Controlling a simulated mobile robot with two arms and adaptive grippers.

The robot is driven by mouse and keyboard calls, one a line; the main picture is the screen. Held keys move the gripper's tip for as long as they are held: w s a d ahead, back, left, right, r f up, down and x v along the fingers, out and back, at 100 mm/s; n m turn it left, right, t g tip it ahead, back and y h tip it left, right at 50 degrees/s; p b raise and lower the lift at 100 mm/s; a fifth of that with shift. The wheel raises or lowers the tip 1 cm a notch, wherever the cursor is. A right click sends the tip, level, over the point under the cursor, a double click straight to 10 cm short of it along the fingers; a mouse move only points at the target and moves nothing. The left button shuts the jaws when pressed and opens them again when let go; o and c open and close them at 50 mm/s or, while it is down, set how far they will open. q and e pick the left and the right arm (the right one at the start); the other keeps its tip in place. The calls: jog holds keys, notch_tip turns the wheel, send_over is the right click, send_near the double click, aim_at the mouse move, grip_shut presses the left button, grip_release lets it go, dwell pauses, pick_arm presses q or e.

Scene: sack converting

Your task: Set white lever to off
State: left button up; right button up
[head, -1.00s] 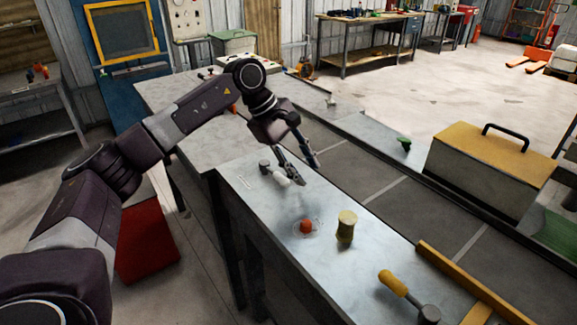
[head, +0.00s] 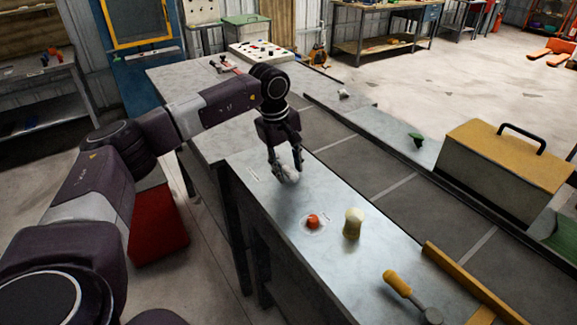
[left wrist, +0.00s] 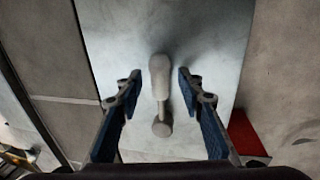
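The white lever (left wrist: 160,78) stands out in the left wrist view, with a pale handle and a round grey pivot (left wrist: 162,129) on the metal bench top. My left gripper (left wrist: 154,86) is open, with one finger on each side of the lever and a gap on both sides. In the head view the left gripper (head: 287,174) points down over the lever, whose white handle (head: 291,175) shows partly between and behind the fingers. The pivot is hidden there. My right gripper is not in view.
On the same bench top (head: 285,215) are a red-orange button (head: 313,221), a cream-yellow knob (head: 353,223) and a yellow-handled lever (head: 398,284). A conveyor (head: 375,170) runs alongside. A toolbox with a yellow lid (head: 495,165) stands beyond it.

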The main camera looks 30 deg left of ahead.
pick_arm(q)
jog(key=shift+c, duration=0.5)
grip_shut()
